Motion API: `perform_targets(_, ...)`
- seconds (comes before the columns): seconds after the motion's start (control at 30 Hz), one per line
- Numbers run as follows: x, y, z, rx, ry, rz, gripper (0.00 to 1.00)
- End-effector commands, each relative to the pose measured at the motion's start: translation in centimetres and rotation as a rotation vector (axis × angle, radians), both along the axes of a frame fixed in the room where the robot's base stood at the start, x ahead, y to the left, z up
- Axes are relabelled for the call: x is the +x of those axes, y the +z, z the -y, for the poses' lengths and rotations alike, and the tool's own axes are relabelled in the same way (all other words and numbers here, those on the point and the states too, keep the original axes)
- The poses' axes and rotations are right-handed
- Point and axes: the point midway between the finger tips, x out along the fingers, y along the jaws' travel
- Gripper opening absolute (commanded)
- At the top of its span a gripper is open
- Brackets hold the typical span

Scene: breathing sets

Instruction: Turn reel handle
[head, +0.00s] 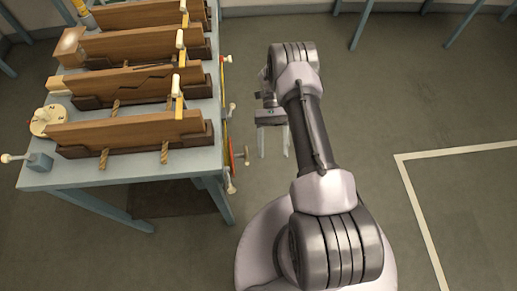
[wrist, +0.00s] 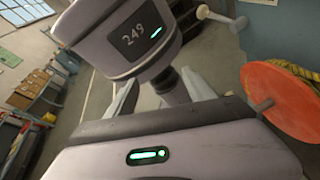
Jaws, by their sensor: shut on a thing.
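Reels with coloured discs hang along the right side of the blue-grey table (head: 190,177). The wrist view shows one orange-red reel disc (wrist: 290,94) with rope behind it at the right. A small handle peg (wrist: 263,105) sticks out from this disc. A pale crank handle (wrist: 215,16) shows at the top right.
Several long brown wooden blocks (head: 130,130) stand in rows on the table. A cream dial (head: 44,120) and a pale crank (head: 18,158) are at its left edge. The floor (head: 400,105) to the right is open, with a white line (head: 425,215).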

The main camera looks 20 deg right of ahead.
Motion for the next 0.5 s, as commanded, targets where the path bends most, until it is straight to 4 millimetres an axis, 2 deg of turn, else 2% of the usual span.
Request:
perform_targets(0.03,0.8,1.5,-2.0,0.038,-0.079,-0.007,0.36)
perform_targets(0.5,0.5,5.5,-1.3,0.035,-0.076,-0.005,0.36)
